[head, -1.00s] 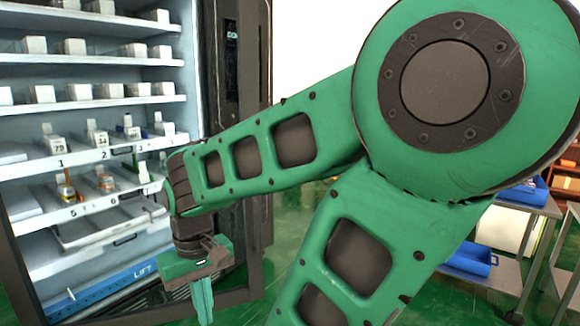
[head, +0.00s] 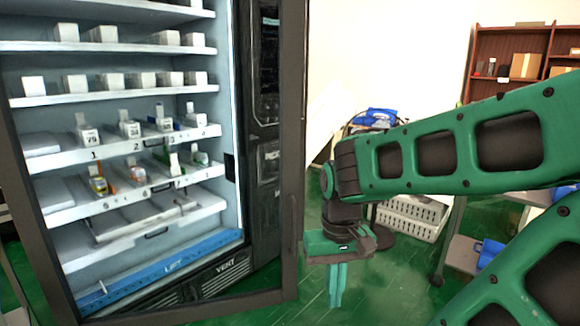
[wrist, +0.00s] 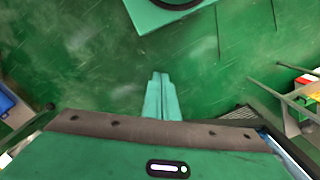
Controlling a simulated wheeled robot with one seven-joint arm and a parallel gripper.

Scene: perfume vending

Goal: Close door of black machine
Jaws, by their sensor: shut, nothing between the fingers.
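The black machine (head: 262,150) fills the left of the head view, with lit white shelves inside. Its door is a dark frame around a see-through pane; the right post (head: 292,190) and the bottom rail stand in front of the machine. Green floor shows between the machine's base and the rail, so the door looks ajar; how far is hard to judge. My gripper (head: 337,286) points down just right of the door's right post, apparently apart from it. In the wrist view its fingers (wrist: 161,96) are together and empty above the green floor.
Small boxes and bottles stand on the machine's shelves. At the right back are a white crate (head: 412,215), blue bins (head: 490,253) and a brown shelf unit (head: 508,62). Green floor (head: 390,285) shows open around my gripper.

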